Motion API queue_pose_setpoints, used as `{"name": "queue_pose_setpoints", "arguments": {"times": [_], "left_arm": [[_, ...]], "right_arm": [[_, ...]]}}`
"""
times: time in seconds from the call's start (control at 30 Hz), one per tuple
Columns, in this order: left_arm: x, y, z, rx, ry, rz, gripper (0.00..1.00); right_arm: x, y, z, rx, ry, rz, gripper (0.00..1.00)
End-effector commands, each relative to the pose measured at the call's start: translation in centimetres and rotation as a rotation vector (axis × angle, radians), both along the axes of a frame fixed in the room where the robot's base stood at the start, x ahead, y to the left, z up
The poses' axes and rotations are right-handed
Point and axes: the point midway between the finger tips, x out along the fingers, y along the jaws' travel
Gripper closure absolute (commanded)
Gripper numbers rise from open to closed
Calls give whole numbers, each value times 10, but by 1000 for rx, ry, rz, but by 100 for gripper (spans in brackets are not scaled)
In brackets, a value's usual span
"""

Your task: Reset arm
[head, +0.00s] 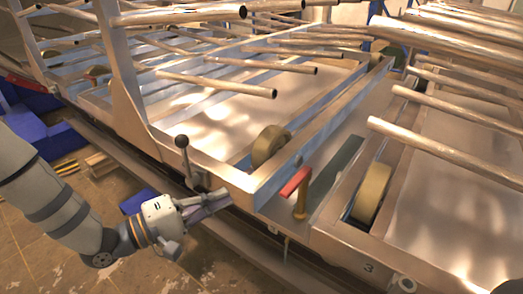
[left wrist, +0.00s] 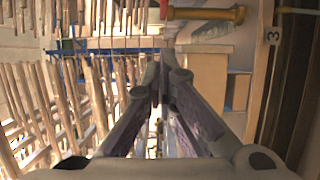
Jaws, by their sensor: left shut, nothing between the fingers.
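My left arm comes in from the left in the head view. My left gripper (head: 222,199) is shut and empty beside the front edge of the metal frame (head: 215,178). In the left wrist view its fingers (left wrist: 168,80) meet at the tips with nothing between them. A lever with a dark ball knob (head: 182,142) stands on the frame edge just behind the gripper. A red-topped brass handle (head: 298,186) is to the right of the gripper, apart from it; it also shows at the top of the left wrist view (left wrist: 205,13). My right gripper is not in view.
Metal racks with several protruding rods (head: 220,85) fill the back and right. Rollers (head: 271,145) sit in the frame. Blue boxes (head: 50,135) and wooden planks (head: 100,163) lie at the left. The tiled floor (head: 40,240) at the lower left is mostly clear.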

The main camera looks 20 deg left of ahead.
Motion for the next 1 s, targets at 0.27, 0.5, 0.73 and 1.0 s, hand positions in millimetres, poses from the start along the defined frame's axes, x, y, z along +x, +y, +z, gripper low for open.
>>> {"name": "queue_pose_setpoints", "arguments": {"times": [0.27, 0.5, 0.73, 1.0], "left_arm": [[-97, -42, -89, 511, 342, -48, 100], [-313, -22, -120, 1150, 712, -492, 100], [-416, 10, -93, 1373, 856, -794, 100], [-425, 12, -94, 1383, 875, -822, 100]], "right_arm": [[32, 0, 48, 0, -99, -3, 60], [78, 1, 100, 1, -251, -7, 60], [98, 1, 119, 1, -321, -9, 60], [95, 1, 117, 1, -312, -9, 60]]}}
